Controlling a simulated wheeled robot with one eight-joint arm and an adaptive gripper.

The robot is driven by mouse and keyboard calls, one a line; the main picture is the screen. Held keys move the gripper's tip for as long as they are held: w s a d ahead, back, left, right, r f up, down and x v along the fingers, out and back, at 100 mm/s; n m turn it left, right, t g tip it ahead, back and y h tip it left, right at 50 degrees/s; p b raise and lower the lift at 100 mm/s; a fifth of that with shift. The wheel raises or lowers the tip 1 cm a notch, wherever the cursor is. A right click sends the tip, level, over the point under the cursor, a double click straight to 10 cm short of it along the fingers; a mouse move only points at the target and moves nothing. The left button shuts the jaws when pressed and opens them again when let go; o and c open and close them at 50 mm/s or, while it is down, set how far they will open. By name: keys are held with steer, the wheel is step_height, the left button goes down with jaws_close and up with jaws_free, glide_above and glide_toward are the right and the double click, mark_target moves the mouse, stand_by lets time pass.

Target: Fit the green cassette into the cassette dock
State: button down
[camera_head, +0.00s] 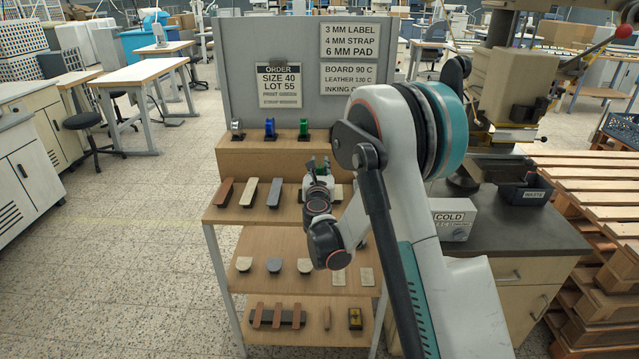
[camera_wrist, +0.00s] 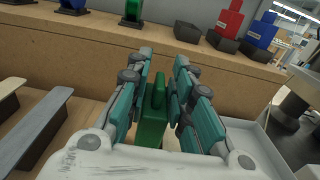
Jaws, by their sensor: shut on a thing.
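My gripper (camera_wrist: 165,75) is shut on a green block with a narrower upright tab, which looks like the green cassette (camera_wrist: 152,125). The cassette stands between the teal finger pads, and its lower end is hidden by my wrist. In the head view my gripper (camera_head: 319,167) is in front of the upper ledge of the wooden rack, above the shelf with coloured strips. I cannot tell for certain which part is the cassette dock. A low dark block (camera_wrist: 187,32) sits on the ledge with nothing standing on it.
A red block (camera_wrist: 229,18) and a blue block (camera_wrist: 262,30) stand on dark bases on the ledge. A green spool (camera_head: 304,130), a blue spool (camera_head: 270,129) and a silver spool (camera_head: 236,129) stand there too. Strips lie on the shelf (camera_head: 290,215) below.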

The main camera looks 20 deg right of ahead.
steer(key=shift+f+b, duration=0.75)
steer(key=shift+f, duration=1.3)
steer(key=shift+f, duration=0.1)
steer(key=c, duration=1.4)
jaws_free()
